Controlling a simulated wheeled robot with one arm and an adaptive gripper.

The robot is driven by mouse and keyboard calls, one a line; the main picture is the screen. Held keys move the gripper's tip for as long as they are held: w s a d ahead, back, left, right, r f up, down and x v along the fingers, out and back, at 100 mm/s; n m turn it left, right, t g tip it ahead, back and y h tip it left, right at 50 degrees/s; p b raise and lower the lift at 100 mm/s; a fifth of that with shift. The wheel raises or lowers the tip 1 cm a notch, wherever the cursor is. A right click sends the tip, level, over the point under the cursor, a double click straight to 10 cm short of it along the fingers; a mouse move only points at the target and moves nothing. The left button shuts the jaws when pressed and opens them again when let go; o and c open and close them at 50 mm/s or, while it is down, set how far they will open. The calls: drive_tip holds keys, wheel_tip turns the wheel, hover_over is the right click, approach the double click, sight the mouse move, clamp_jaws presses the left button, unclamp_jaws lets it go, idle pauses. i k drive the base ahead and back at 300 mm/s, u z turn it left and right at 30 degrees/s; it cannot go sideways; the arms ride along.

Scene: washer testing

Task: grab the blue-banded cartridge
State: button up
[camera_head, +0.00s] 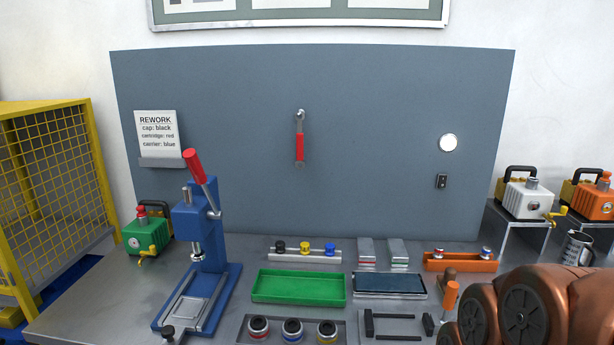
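Several dark-topped cylinders with pale rims stand in a row in a grey tray (350,322) at the bottom edge of the head view. The middle one, the blue-banded cartridge (292,330), shows a blue band low on its side. A red-banded cartridge (258,328) stands to its left and a yellow-banded cartridge (327,331) to its right. The picture's bottom edge cuts off the tray's front. My copper-coloured arm fills the lower right corner, well right of the cartridges. My gripper is not in view.
A green tray (298,302) lies empty behind the cartridges. A blue press (198,262) with a red lever stands to their left. A dark-topped tray (390,297) and black brackets (395,337) lie to the right. Behind is a rack (304,256) with black, yellow and blue caps.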

sight(486, 251)
drive_tip(key=u, duration=3.1)
drive_tip(key=k, duration=1.35)
drive_tip(key=z, duration=2.55)
drive_tip(key=i, duration=0.3)
drive_tip(key=u, duration=0.15)
